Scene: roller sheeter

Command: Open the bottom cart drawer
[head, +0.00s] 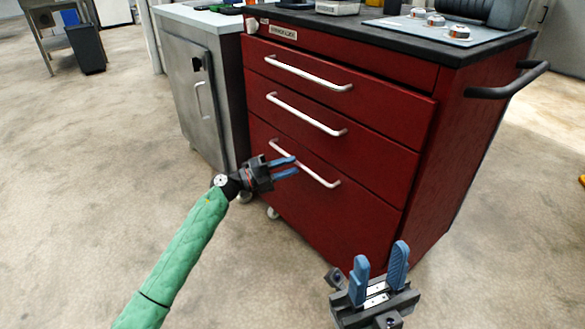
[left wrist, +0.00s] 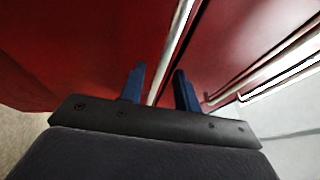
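The red cart (head: 330,225) stands ahead, with several drawers that look shut. The bottom drawer (head: 320,225) has a long silver bar handle (head: 318,176), part of it hidden behind my left gripper. My left gripper (head: 297,165) is open at this handle, fingers pointing at the drawer front. In the left wrist view, the bar (left wrist: 172,50) runs through the gap between the two blue fingers (left wrist: 160,88). I cannot tell whether either finger touches it. My right gripper (head: 381,264) is open and empty, low in front of the cart's right corner.
The middle drawer handle (head: 305,114) and upper drawer handle (head: 307,73) lie above. A grey cabinet (head: 200,85) stands close on the cart's left. A black side handle (head: 508,84) juts out on the right. The floor (head: 90,180) at left is clear.

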